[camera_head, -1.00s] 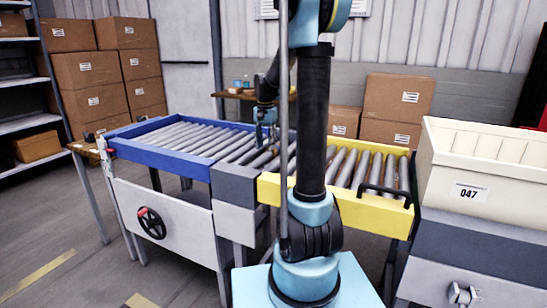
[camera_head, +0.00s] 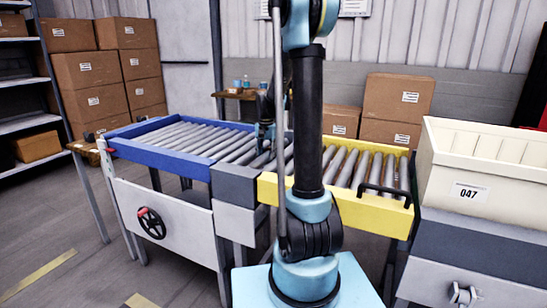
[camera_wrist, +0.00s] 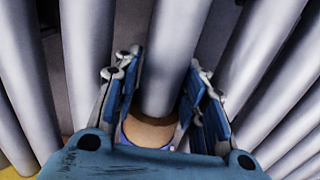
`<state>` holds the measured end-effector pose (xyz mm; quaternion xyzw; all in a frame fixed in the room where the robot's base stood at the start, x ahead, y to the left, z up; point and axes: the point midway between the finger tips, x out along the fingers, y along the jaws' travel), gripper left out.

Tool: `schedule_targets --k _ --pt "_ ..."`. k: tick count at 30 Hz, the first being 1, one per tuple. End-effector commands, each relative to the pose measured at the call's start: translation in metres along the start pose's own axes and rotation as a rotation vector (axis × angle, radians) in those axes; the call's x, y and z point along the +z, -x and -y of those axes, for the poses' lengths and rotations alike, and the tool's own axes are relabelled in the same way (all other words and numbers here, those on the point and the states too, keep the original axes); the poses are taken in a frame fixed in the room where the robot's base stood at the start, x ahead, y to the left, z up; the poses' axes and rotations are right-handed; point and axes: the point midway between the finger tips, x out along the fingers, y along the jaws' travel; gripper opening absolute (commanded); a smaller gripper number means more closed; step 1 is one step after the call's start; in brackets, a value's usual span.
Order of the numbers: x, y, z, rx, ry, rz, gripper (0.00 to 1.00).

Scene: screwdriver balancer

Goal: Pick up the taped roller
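In the wrist view a grey roller with a tan tape band (camera_wrist: 150,131) runs between the two blue-padded fingers of my gripper (camera_wrist: 168,70). The fingers are spread, one on each side of this roller. Whether either finger touches it is unclear. In the head view my gripper (camera_head: 265,138) is low over the rollers near where the blue and yellow frames meet. The taped roller cannot be told apart there, as my arm hides part of the row.
The blue-framed conveyor (camera_head: 128,148) with grey rollers lies left, and the yellow-framed section (camera_head: 355,212) with browner rollers lies right. Neighbouring rollers (camera_wrist: 90,60) stand close on both sides of my fingers. A cream bin (camera_head: 440,180) marked 047 is at the right.

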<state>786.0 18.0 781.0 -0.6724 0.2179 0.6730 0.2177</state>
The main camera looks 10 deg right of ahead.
Motion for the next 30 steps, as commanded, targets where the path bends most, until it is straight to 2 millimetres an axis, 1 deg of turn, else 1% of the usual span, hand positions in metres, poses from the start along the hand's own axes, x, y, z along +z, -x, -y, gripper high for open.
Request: schedule_targets --k 1,2,3,5,6,14,17,20,30 --pt "0.0 0.0 0.0 0.0 0.0 0.0 0.38" --pt "0.0 0.0 0.0 0.0 0.0 0.0 0.32" --pt "0.0 0.0 0.0 0.0 0.0 0.0 0.22" --pt "0.0 0.0 0.0 0.0 -0.001 0.0 0.09" --pt "-0.001 0.0 0.0 0.0 -0.001 0.0 0.0" --pt "-0.001 0.001 -0.001 0.0 -0.002 0.0 0.0" --pt "-0.001 0.005 -0.001 0.0 -0.002 0.0 0.0" --pt "-0.001 0.014 -0.001 0.0 -0.002 0.0 0.0" --pt "-0.001 0.07 -0.001 0.0 -0.002 0.0 0.0"
